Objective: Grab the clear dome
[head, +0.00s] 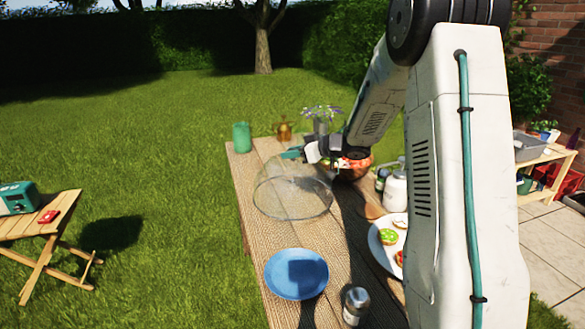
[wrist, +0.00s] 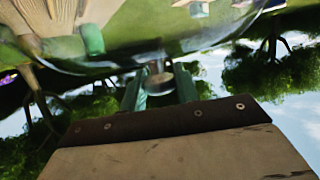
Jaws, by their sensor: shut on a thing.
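The clear dome (head: 291,203) is over the left part of the wooden table in the head view, rim down and roughly level. I cannot tell whether its rim touches the table. My gripper (head: 303,154) is at the top of the dome. In the wrist view, the two green fingers of my gripper (wrist: 159,90) are shut on the dome's small knob (wrist: 158,81). The dome's curved clear wall (wrist: 190,40) fills the upper part of that view.
A blue plate (head: 296,274) and a lidded jar (head: 355,304) stand in front of the dome. A white plate (head: 382,252) of food and a white jar (head: 396,190) are to the right. A green cup (head: 241,138) and amber pot (head: 284,132) stand behind.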

